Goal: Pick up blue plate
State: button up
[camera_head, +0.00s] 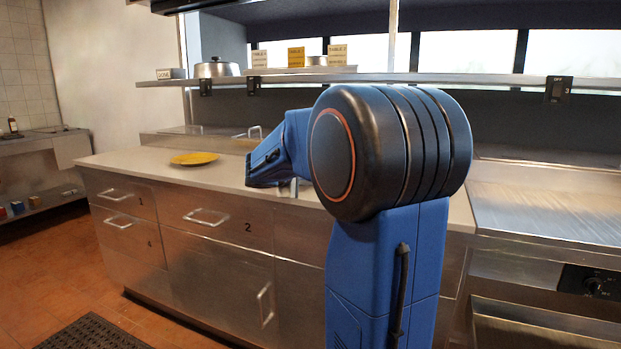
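I see no blue plate in the head view. The one plate that shows is a yellow plate (194,158), lying flat on the light counter (130,160) left of my arm. My blue arm with its large dark joint fills the middle of the view and reaches over the counter. The arm hides part of the counter and the wall behind it. I cannot make out my gripper's fingers; they seem hidden behind or beyond the arm.
Numbered steel drawers (208,217) front the counter. A shelf (285,78) above holds a lidded pot (216,68) and table signs (296,57). A steel griddle (548,208) is at right. A dark floor mat (92,334) lies at lower left.

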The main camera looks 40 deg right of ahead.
grip_shut()
dwell(1.2)
jog(key=shift+r, duration=0.1)
jog(key=shift+r, duration=0.65)
notch_tip(320, 180, up, 2)
jog(key=shift+r, duration=0.1)
jog(key=s+a, duration=0.2)
jog(key=a, duration=0.6)
jog(key=s+a, duration=0.3)
jog(key=a, duration=0.6)
jog(key=shift+s, duration=0.2)
jog(key=shift+a, duration=0.15)
